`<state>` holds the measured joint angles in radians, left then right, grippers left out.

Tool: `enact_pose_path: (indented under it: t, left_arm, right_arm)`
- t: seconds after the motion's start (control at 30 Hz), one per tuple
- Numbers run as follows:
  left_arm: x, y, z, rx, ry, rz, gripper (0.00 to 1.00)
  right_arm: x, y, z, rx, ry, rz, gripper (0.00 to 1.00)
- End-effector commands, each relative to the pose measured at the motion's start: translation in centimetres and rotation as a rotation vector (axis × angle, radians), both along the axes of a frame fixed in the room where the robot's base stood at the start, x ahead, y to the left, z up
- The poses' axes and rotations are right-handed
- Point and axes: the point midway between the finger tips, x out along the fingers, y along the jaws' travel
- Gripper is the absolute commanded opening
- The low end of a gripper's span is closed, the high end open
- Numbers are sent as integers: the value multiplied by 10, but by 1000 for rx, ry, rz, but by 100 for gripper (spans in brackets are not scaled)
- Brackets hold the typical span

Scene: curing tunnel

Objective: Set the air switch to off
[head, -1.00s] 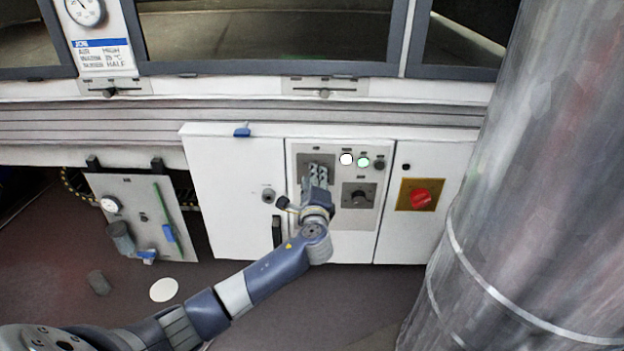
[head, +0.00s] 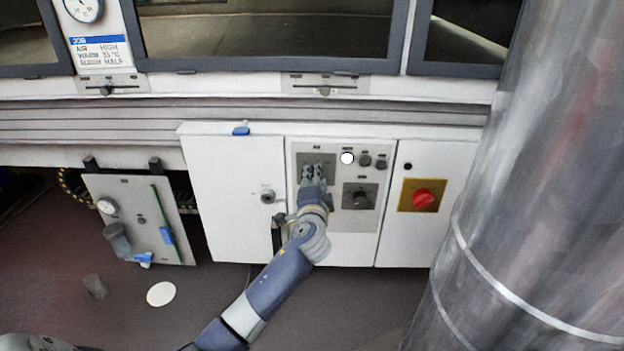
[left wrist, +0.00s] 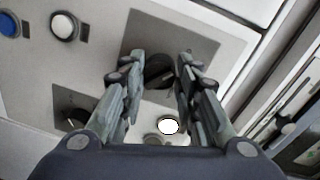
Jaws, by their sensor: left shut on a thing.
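My left gripper (head: 313,168) reaches up to the grey control panel (head: 373,222) on the white cabinet. In the left wrist view, its two fingers (left wrist: 161,65) are shut on the sides of a dark rotary knob (left wrist: 160,72), which I take for the air switch. The knob stands on a darker grey plate (left wrist: 205,46). In the head view, the fingers hide the knob, and I cannot read its setting or label. A white lamp (head: 347,158) is lit; the lamp beside it (head: 364,160) is dark. My right gripper is not in view.
A black knob (head: 359,196) sits below the lamps. A red switch (head: 423,199) on a yellow plate is on the right door. A large metal cylinder (head: 510,180) blocks the right side.

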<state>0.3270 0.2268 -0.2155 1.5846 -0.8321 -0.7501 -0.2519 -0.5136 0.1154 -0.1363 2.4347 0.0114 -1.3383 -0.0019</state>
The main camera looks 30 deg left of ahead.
Motion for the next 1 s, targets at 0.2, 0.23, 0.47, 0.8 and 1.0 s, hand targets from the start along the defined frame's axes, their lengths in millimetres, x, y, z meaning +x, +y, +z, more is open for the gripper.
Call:
enact_pose_path:
  t: [0.2,0.23,0.47,0.8,1.0]
  left_arm:
    - [2,-2,10,-20,-30,-8,6]
    - [2,-2,10,-21,-30,-7,6]
    - [2,-2,11,-19,-31,-8,6]
    - [1,-1,6,-19,-23,-5,50]
    - [-1,-2,4,-19,-18,-5,50]
  right_arm:
    - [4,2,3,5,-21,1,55]
    - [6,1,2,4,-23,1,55]
    - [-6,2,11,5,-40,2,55]
    - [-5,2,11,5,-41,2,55]
    - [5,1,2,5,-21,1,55]
